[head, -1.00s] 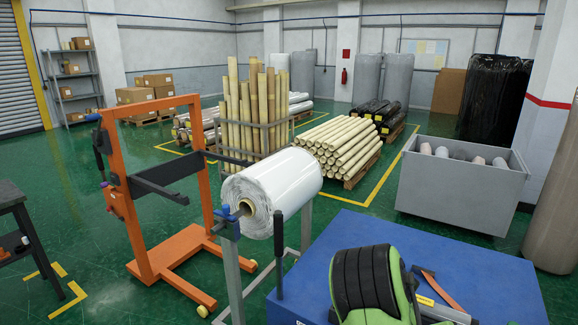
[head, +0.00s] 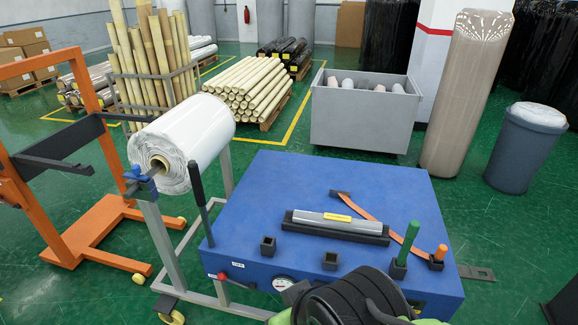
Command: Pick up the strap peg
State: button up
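The strap peg appears to be the short orange peg (head: 441,251), standing in a small black socket at the right front of the blue table (head: 230,185). An orange strap (head: 385,220) runs to it from a dark anchor (head: 341,193) farther back on the table. A taller green peg (head: 411,237) stands in the socket just left of it. Part of my own arm, black and green, covers the table's front edge at the bottom. My gripper's fingers do not show, so its opening and contents are hidden.
A grey bar with a yellow label (head: 340,217) lies on a black base behind two empty-looking sockets. A black lever (head: 196,185) rises at the table's left edge by the white roll (head: 185,140). A grey bin (head: 365,118) stands behind; a blue barrel (head: 524,148) stands right.

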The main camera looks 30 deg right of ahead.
aim_at(440, 254)
jog(key=z, duration=2.3)
jog(key=i+l+u, duration=0.15)
jog(key=u, duration=0.3)
jog(key=i+l+u, duration=0.15)
jog(key=l+u, duration=0.5)
jog(key=u, duration=0.2)
jog(key=i+l+u, duration=0.1)
jog(key=l+u, duration=0.6)
jog(key=u, duration=0.15)
